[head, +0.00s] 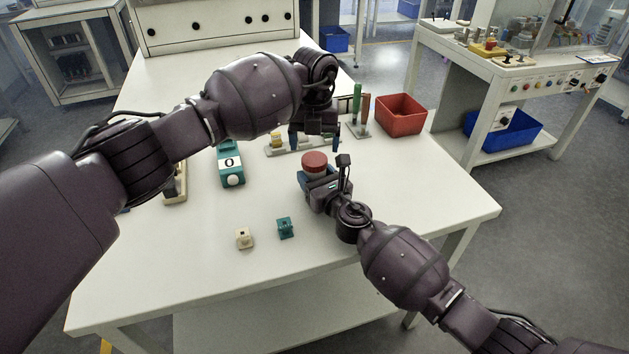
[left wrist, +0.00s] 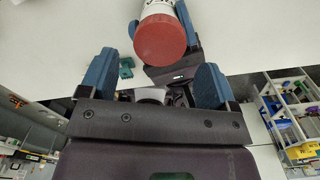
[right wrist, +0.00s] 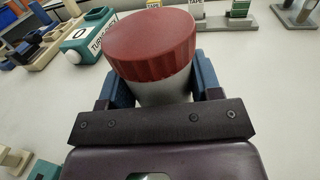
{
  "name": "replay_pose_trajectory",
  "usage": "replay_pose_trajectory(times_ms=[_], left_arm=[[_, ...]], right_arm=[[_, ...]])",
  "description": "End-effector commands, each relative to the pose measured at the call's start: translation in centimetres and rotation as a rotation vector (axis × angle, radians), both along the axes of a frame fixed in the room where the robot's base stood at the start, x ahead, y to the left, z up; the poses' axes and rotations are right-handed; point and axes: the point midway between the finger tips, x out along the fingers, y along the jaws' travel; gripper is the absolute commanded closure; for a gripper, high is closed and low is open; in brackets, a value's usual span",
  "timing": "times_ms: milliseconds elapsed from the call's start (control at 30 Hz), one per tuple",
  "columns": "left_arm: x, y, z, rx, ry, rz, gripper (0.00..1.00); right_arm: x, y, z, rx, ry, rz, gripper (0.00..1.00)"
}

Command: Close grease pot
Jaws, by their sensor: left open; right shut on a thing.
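The grease pot is a white pot with a red ribbed lid (head: 315,161), on the table in the head view. The lid sits on top of the pot and looks level. My right gripper (head: 318,180) is shut on the pot's white body (right wrist: 165,92), below the lid (right wrist: 152,45). My left gripper (head: 314,140) is open above and behind the pot. In the left wrist view the lid (left wrist: 159,38) lies just ahead of the open fingers (left wrist: 155,75), apart from the left finger. Whether the lid is screwed tight cannot be told.
A teal box marked 0 (head: 231,170) stands left of the pot. Cream (head: 244,238) and teal (head: 285,228) connector blocks lie in front. A red bin (head: 401,115) and a tool stand (head: 360,126) are at back right. The front left of the table is clear.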

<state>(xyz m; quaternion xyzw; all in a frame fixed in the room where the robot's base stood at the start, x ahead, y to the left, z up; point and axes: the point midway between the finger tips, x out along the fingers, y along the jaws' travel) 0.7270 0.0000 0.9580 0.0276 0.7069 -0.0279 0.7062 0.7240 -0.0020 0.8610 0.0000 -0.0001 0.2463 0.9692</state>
Motion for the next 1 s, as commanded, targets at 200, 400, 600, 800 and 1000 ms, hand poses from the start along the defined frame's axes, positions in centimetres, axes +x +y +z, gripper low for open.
replay_pose_trajectory(times_ms=[200, 400, 600, 800, 1000], left_arm=[[0.0, 0.0, -2.9, 0.0, 0.001, 0.0, 0.17], [0.0, 0.0, -4.2, 0.0, 0.0, 0.001, 0.17], [0.0, 0.0, -4.3, 0.0, -0.001, 0.0, 0.17], [0.0, 0.0, -4.3, 0.0, -0.001, 0.0, 0.26], [0.0, 0.0, -4.3, 0.0, -0.001, 0.0, 0.57]], right_arm=[[0.0, 0.0, 0.0, 0.0, 0.0, 0.0, 1.0], [0.0, 0.0, 0.0, 0.0, 0.0, 0.0, 1.0], [0.0, 0.0, 0.0, 0.0, 0.0, 0.0, 1.0], [0.0, 0.0, 0.0, 0.0, 0.0, 0.0, 1.0], [0.0, 0.0, 0.0, 0.0, 0.0, 0.0, 1.0]])
